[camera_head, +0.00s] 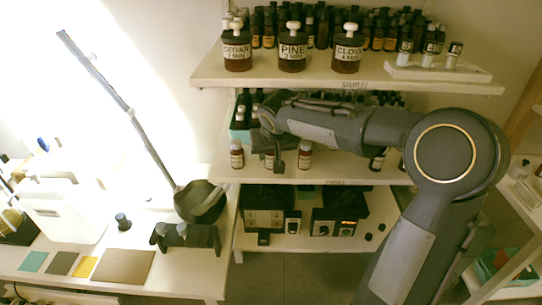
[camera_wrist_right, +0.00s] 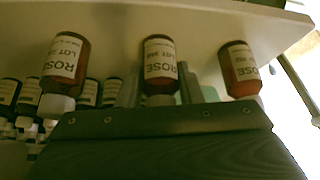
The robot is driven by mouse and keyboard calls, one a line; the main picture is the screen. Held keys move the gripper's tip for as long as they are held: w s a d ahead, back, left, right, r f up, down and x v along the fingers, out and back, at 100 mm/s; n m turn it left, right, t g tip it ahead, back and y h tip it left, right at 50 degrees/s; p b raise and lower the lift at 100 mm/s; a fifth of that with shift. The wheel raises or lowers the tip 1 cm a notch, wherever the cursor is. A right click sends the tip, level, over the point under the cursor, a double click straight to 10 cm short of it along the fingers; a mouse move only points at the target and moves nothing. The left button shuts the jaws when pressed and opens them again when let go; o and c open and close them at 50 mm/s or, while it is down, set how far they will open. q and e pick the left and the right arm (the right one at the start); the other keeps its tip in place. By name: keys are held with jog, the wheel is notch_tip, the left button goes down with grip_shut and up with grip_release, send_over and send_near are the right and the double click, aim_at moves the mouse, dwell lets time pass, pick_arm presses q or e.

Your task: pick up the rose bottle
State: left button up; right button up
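Three brown bottles with white labels reading ROSE stand in a row on the middle shelf: the left one (camera_head: 237,155), the middle one (camera_head: 269,161) partly hidden by my gripper, and the right one (camera_head: 305,156). The wrist view shows them upside down, the middle one (camera_wrist_right: 160,66) between two fingers. My right gripper (camera_head: 271,148) reaches in over the shelf at the middle bottle. Its fingers (camera_wrist_right: 160,88) stand on either side of this bottle with a small gap visible, so it looks open. My left gripper is not in view.
The upper shelf (camera_head: 300,78) with CEDAR, PINE and CLOVE bottles (camera_head: 292,50) is above my right arm. More dark bottles (camera_wrist_right: 8,93) stand behind the rose row. Black devices (camera_head: 337,213) sit on the lower shelf.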

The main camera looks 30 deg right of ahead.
jog(key=shift+c, duration=1.2)
jog(key=shift+r, duration=0.2)
